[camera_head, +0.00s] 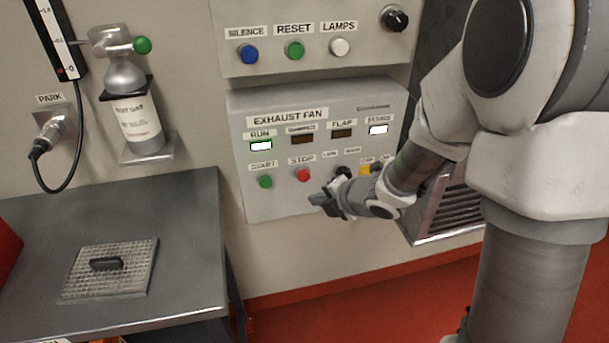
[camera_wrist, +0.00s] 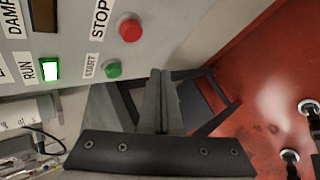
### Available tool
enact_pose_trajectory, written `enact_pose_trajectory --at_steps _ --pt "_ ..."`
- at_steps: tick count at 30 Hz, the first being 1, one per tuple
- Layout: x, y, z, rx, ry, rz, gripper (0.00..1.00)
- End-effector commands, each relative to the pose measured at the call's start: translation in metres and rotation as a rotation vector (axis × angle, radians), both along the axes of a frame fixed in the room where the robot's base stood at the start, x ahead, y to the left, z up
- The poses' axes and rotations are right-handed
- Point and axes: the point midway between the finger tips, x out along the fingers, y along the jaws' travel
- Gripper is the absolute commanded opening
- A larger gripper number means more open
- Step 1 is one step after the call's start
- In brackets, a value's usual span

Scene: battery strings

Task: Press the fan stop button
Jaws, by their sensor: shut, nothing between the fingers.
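The red fan stop button (camera_head: 303,175) sits under the label STOP on the grey EXHAUST FAN panel (camera_head: 285,210). It also shows in the wrist view (camera_wrist: 130,29), up and to the left of the fingertips. The green START button (camera_head: 265,182) is beside it, and it too shows in the wrist view (camera_wrist: 113,70). My gripper (camera_head: 318,200) is shut and empty, just below and right of the stop button in the head view. The wrist view shows its closed fingers (camera_wrist: 161,75) apart from the red button. The RUN lamp (camera_head: 261,146) is lit white with a green edge.
Above is a panel with SILENCE (camera_head: 248,54), RESET (camera_head: 295,50) and LAMPS (camera_head: 339,47) buttons. A gas bottle (camera_head: 135,110) hangs on the wall. A grey table (camera_head: 190,220) stands at lower left. My arm hides part of the fan panel's right side.

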Motion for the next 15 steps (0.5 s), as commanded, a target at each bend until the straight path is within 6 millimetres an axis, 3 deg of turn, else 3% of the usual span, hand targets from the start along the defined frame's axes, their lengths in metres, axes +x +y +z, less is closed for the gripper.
enact_pose_trajectory --at_steps 7,15 --pt "0.032 0.01 0.001 -0.001 0.0 0.002 0.0" --pt "0.046 0.014 0.0 0.0 0.0 0.003 0.0"
